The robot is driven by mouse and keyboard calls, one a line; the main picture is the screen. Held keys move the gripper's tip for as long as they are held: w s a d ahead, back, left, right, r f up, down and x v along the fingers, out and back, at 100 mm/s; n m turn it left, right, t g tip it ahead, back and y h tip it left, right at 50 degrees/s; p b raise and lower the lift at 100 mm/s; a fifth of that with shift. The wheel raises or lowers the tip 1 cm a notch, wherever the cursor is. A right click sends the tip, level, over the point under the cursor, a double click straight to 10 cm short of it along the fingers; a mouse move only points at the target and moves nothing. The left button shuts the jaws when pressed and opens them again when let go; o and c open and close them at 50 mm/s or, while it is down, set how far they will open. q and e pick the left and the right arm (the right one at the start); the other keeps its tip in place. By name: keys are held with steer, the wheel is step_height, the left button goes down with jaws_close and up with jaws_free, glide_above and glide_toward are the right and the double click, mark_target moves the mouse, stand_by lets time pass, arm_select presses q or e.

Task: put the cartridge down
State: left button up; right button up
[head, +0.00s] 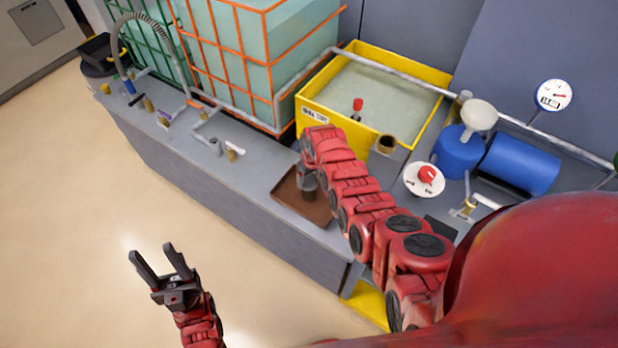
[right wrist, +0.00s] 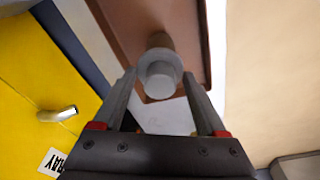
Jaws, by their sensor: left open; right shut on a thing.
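The cartridge is a short cylinder with a pale grey round end; it shows between my right fingers in the right wrist view (right wrist: 160,76). My right gripper (head: 308,181) is shut on it over the brown tray (head: 287,192) on the grey counter. The tray also shows behind the cartridge in the right wrist view (right wrist: 118,20). I cannot tell whether the cartridge touches the tray. In the head view my right arm and gripper mostly hide the cartridge. My left gripper (head: 153,251) is open and empty, out over the floor in front of the counter.
A yellow basin (head: 437,78) stands behind the tray. A white dial with a red knob (head: 426,174) and a blue tank (head: 458,153) are to the right. Pipes and valves (head: 233,152) line the counter to the left. The floor (head: 75,190) is clear.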

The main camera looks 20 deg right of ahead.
steer(key=shift+f, duration=0.2)
steer(key=o, duration=1)
steer(key=shift+r, duration=0.15)
